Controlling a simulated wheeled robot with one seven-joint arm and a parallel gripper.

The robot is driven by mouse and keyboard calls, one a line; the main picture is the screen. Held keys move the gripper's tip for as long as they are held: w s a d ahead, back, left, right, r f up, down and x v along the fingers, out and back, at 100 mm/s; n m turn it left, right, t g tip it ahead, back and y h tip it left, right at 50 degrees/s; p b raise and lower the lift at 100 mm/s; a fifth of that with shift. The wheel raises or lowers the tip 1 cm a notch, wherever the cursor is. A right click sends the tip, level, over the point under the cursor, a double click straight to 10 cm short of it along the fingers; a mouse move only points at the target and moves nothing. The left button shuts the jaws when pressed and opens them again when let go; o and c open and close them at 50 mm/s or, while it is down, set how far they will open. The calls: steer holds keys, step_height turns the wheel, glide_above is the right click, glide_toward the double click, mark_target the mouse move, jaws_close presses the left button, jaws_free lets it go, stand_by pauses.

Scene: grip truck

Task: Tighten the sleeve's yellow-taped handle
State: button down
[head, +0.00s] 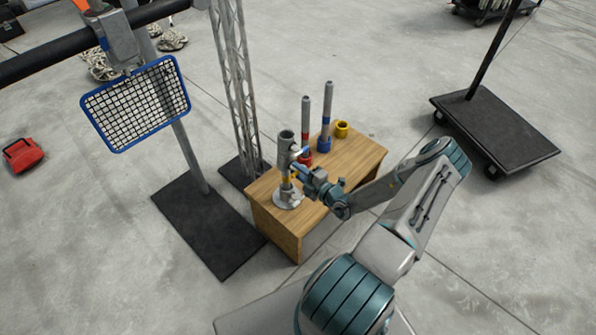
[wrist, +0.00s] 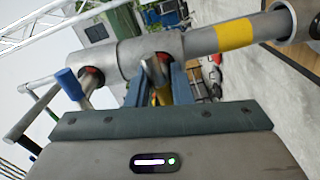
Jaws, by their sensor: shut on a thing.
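The grey sleeve (head: 287,150) stands upright on a post over a round base (head: 288,198) on the wooden table. In the wrist view the sleeve (wrist: 118,58) lies across the picture, with the post's yellow band (wrist: 234,36) to its right. My gripper (head: 299,172) reaches in from the right at the sleeve's lower part. In the wrist view my gripper (wrist: 157,82) has its fingers closed on the yellow-taped handle (wrist: 159,96), which they partly hide. A blue-taped handle (wrist: 70,84) sticks out of the sleeve farther left.
On the table (head: 347,161) behind the sleeve stand a red-based pin (head: 305,130), a blue-based pin (head: 326,118) and a yellow ring (head: 342,129). A stand with a blue-framed grid (head: 136,103) is left. A black cart (head: 496,128) is right.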

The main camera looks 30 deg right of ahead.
steer(key=shift+d+f+m, duration=0.15)
steer(key=shift+m, duration=0.95)
steer(key=c, duration=1.2)
jaws_free()
steer(key=v, duration=1.3)
steer(key=shift+s, duration=0.4)
